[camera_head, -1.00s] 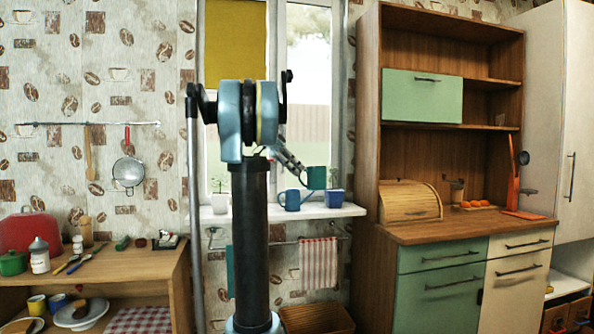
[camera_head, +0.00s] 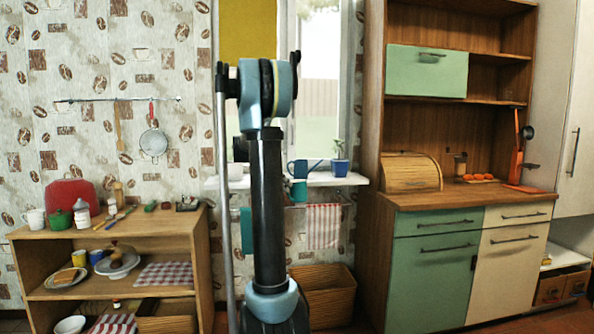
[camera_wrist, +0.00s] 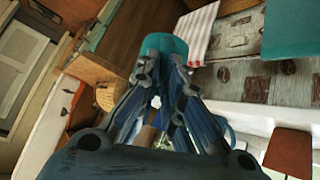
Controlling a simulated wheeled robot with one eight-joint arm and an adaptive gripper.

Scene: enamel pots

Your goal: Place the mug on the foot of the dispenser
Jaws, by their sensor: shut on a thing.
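The teal mug (camera_wrist: 165,44) is between my fingertips at the far end of my gripper (camera_wrist: 163,66) in the wrist view. My gripper is shut on it. In the head view the mug (camera_head: 298,191) shows beside my column, in front of the window sill, partly hidden; the fingers are hidden there. An orange upright stand with a black round part (camera_head: 517,155), which looks like the dispenser, stands at the right end of the cabinet counter. Its flat orange foot (camera_head: 524,189) looks bare. The mug is well left of it.
The wooden counter (camera_head: 455,199) also holds a bread box (camera_head: 411,172) and small orange things (camera_head: 478,178). A blue watering can (camera_head: 303,167) and a potted plant (camera_head: 340,166) stand on the sill. A wicker basket (camera_head: 328,293) is on the floor below.

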